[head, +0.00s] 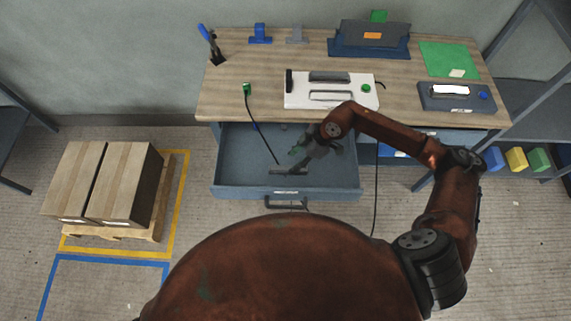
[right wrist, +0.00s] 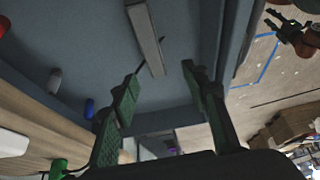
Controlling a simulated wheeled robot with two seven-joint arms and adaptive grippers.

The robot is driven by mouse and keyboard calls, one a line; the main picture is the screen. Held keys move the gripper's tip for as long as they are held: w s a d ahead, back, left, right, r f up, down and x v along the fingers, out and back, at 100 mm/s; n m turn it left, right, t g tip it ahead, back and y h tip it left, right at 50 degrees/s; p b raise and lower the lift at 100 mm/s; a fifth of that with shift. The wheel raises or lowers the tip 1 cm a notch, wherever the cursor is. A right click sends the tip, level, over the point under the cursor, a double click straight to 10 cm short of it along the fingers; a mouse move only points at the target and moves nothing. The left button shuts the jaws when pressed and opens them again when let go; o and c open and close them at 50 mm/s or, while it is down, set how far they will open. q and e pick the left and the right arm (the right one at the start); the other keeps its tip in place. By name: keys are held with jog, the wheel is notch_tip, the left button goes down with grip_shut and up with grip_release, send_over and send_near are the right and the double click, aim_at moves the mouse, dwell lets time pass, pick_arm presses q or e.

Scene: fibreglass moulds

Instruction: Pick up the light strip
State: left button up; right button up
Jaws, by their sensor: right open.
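A slim grey bar, which looks like the light strip (head: 290,171), lies on the floor of the open drawer (head: 230,150). In the right wrist view the strip (right wrist: 146,38) shows ahead, with a thin dark cord by its lower end. My right gripper (head: 297,156) is over the drawer, close to the strip. Its green-padded fingers (right wrist: 160,75) are spread, with nothing between them; the strip is beyond the fingertips. My left gripper (right wrist: 272,20) shows small at the top right of the right wrist view, fingers apart; it is outside the head view.
A dark cable runs from a green plug (head: 246,89) on the workbench (head: 225,98) into the drawer. A white device (head: 305,98) and a grey box (head: 440,103) stand on the bench. Boxes on a pallet (head: 150,228) stand at left. Small coloured items (right wrist: 54,80) lie in the drawer.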

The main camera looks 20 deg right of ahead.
aim_at(288, 168)
jog(key=shift+w+d+f+h, duration=0.15)
jog(key=shift+d+f+h, duration=0.1)
jog(key=shift+d, duration=0.25)
jog(key=shift+w+d+f+h, duration=0.1)
jog(key=shift+d+f+h, duration=0.1)
jog(key=shift+d, duration=0.25)
jog(key=shift+w+f, duration=0.1)
jog(key=shift+f, duration=0.25)
jog(key=shift+x, duration=1.1)
jog(key=x, duration=0.4)
jog(key=shift+w+a+f+b, duration=0.1)
jog(key=shift+a+f+b, duration=0.15)
jog(key=shift+a+b, duration=0.2)
grip_shut()
